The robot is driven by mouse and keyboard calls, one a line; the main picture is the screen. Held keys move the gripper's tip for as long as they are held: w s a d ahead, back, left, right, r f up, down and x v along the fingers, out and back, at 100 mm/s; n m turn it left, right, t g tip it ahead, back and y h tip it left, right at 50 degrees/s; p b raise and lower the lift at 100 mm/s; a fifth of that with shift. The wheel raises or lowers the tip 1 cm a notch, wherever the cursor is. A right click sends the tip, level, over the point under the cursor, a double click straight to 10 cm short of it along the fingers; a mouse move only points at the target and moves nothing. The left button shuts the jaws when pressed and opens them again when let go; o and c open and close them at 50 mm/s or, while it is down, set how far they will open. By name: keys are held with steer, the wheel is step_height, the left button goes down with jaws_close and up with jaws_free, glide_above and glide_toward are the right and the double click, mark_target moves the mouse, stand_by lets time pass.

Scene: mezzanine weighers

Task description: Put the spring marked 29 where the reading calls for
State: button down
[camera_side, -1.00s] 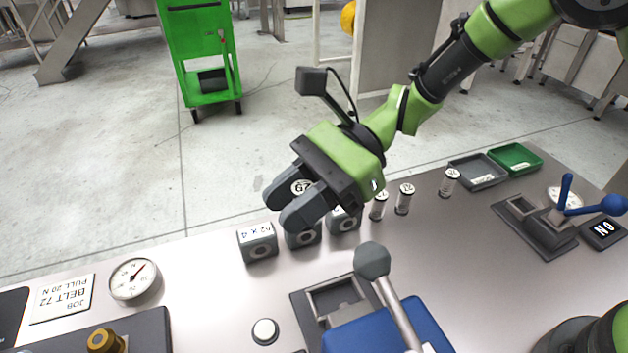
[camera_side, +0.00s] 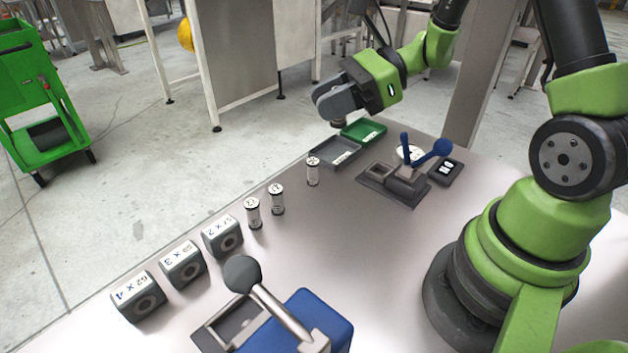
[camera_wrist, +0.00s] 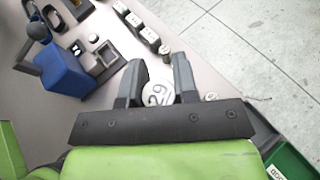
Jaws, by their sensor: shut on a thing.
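My gripper (camera_side: 326,100) is shut on a spring marked 29 (camera_wrist: 157,95), whose round white end shows between the fingers in the wrist view. In the side view the fingers hide most of it, and only its lower end shows beneath them. Three blocks marked x4 (camera_side: 139,297), x3 (camera_side: 184,265) and x2 (camera_side: 223,237) stand in a row at the front left. The job card and its dial are out of the side view.
Three white-topped cylinders stand on the table: one near the grey tray (camera_side: 313,172), two near the blocks (camera_side: 277,199) (camera_side: 253,214). A blue-handled lever fixture (camera_side: 392,187) is right of the trays. A grey-knobbed lever (camera_side: 243,275) and blue box (camera_side: 322,318) are in front.

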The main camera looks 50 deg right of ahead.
steer(key=shift+w, duration=0.1)
steer(key=w+d+f+m+t+h, duration=0.2)
steer(key=w+d+f+m+h, duration=0.15)
steer(key=d, duration=0.55)
steer(key=w+d+f+m+t+h, duration=0.2)
steer(key=w+d+f+m+h, duration=0.15)
steer(key=d, duration=0.55)
steer(key=w+d+f+m+t+h, duration=0.1)
steer(key=w+d+f+m+h, duration=0.25)
steer(key=d, duration=0.55)
steer(key=shift+w+a+f, duration=0.1)
steer(key=shift+w+f, duration=0.05)
steer(key=shift+f, duration=3)
steer(key=shift+f, duration=0.6)
steer(key=c, duration=0.8)
jaws_free()
